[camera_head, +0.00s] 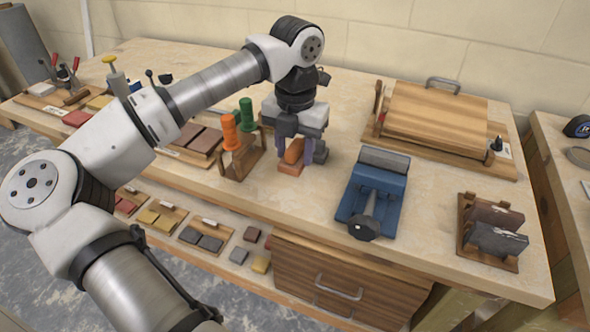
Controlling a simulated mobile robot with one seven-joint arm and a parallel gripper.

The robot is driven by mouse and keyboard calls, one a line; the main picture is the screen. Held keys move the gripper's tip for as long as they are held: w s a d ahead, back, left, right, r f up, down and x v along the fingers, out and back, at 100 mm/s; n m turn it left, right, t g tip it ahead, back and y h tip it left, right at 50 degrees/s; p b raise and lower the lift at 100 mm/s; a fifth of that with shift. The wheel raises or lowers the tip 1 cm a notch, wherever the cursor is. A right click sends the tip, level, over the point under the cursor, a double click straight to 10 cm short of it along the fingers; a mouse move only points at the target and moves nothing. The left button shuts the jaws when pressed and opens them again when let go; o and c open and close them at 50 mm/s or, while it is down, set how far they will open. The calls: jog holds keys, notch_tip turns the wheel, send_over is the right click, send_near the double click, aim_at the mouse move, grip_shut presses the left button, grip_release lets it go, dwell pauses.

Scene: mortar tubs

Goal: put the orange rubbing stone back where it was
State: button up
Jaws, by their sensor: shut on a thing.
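My gripper (297,152) points down over the middle of the workbench. It is shut on the orange rubbing stone (292,156), which shows between and below its purple-grey fingers. The stone's lower end is at or very near the bench top; I cannot tell if it touches. A wooden rack (238,163) with an orange-handled tool (230,133) and a green-handled tool (246,114) stands just left of the gripper. The stone's far side is hidden by the fingers.
A blue clamp-like device (373,190) stands right of my gripper. A wooden box with a metal handle (437,111) is at the back right. A rack of dark slabs (492,232) is at the right front.

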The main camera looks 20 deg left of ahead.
aim_at(296, 145)
jog(key=shift+f, duration=3.1)
jog(key=shift+f, duration=0.1)
jog(key=shift+f, duration=0.1)
jog(key=o, duration=1.1)
notch_tip(296, 145, up, 12)
jog(key=shift+d+r, duration=0.15)
jog(key=shift+r, duration=0.1)
